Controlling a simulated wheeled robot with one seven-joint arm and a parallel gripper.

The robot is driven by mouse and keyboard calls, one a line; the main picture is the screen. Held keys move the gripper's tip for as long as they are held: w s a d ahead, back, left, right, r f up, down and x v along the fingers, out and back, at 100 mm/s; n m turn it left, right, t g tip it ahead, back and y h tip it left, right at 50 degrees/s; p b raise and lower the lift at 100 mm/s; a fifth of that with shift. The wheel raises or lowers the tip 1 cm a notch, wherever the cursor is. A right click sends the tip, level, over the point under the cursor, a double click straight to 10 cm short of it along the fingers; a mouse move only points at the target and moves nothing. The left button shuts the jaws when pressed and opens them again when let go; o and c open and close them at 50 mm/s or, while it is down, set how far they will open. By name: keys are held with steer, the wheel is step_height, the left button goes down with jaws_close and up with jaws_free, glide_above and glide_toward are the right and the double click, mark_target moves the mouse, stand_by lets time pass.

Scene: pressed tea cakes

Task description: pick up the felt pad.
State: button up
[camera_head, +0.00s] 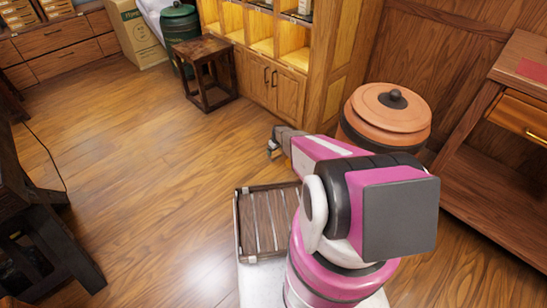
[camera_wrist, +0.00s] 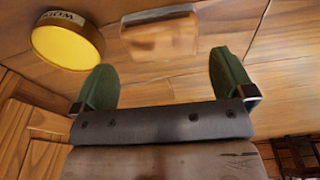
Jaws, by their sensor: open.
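A flat red piece (camera_head: 533,70) lies on the wooden table at the far right of the head view, cut off by the picture edge. It may be the felt pad, but I cannot tell for sure. My gripper (camera_head: 274,148) is in the middle of the head view, pointing left, well away from that table. In the wrist view my gripper (camera_wrist: 165,85) shows two green-faced fingers spread wide with nothing between them. No felt pad can be made out in the wrist view.
A lidded orange jar (camera_head: 388,112) stands right behind my arm. The wooden table (camera_head: 510,62) is at right. A slatted tray (camera_head: 265,222) lies below my gripper. A dark stool (camera_head: 205,62) stands by the shelves. The wrist view shows a yellow disc (camera_wrist: 66,42).

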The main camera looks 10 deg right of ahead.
mark_target(274, 154)
steer(key=shift+w+a+f, duration=0.1)
steer(key=shift+w+f, duration=0.05)
steer(key=shift+f, duration=0.9)
steer(key=shift+w+a+f, duration=0.1)
steer(key=shift+w+f, duration=0.05)
steer(key=shift+f, duration=0.9)
steer(key=shift+w+a+f, duration=0.1)
steer(key=shift+w+f, duration=0.05)
steer(key=shift+f, duration=0.9)
steer(key=c, duration=0.6)
